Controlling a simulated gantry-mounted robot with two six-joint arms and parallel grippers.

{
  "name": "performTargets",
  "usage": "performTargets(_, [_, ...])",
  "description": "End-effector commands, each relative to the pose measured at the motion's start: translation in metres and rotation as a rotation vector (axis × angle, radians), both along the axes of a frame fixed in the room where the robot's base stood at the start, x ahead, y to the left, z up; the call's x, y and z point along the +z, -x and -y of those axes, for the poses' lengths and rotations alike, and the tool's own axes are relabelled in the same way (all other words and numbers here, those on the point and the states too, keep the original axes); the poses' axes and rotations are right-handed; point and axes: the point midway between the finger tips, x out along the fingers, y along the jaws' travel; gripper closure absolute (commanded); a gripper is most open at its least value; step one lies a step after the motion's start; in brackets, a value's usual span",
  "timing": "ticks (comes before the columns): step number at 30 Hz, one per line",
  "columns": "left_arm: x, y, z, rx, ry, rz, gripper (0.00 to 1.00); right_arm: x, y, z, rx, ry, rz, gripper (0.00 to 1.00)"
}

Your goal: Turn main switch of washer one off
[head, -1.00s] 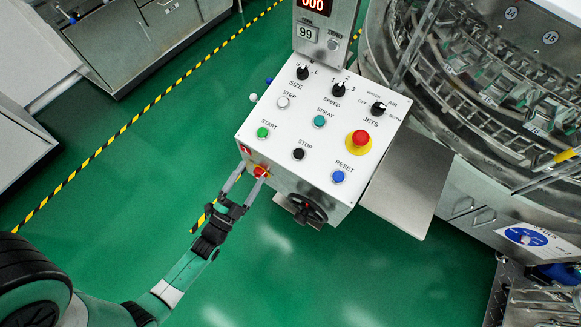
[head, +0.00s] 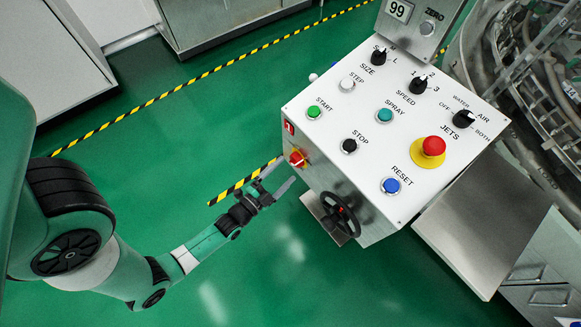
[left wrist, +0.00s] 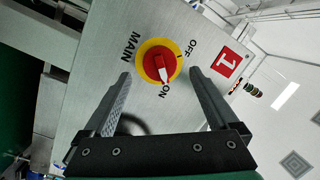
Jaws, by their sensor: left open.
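The main switch is a red knob on a yellow disc (left wrist: 157,63), on the side of the control box of washer one. It also shows in the head view (head: 297,158). In the left wrist view, its white mark points to the ON label, and OFF is printed at the upper right of the knob. A red label with a 1 (left wrist: 228,63) is beside it. My left gripper (head: 280,174) is open and empty, facing the switch. In the left wrist view its fingertips (left wrist: 160,76) lie either side of the knob, apart from it. My right gripper is not in view.
The white control panel (head: 330,145) has several buttons and knobs, with a red emergency button (head: 433,147) on top. A black handwheel (head: 340,214) sits on the box just right of my gripper. Green floor is open to the left and below.

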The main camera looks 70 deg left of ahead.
Motion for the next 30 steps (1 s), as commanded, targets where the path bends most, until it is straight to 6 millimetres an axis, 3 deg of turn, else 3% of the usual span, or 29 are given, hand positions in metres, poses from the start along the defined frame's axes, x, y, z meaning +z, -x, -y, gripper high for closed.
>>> performTargets(6, [-0.001, -0.028, -0.014, 0.0, -0.001, 0.001, 0.07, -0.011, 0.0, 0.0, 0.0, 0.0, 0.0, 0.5])
performTargets(15, [0.0, -0.031, -0.016, -0.001, 0.0, -0.001, 0.07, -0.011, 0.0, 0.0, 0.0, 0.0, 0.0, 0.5])
performTargets(30, [0.0, -0.031, -0.016, 0.0, 0.0, 0.0, 0.92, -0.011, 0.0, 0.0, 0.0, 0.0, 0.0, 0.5])
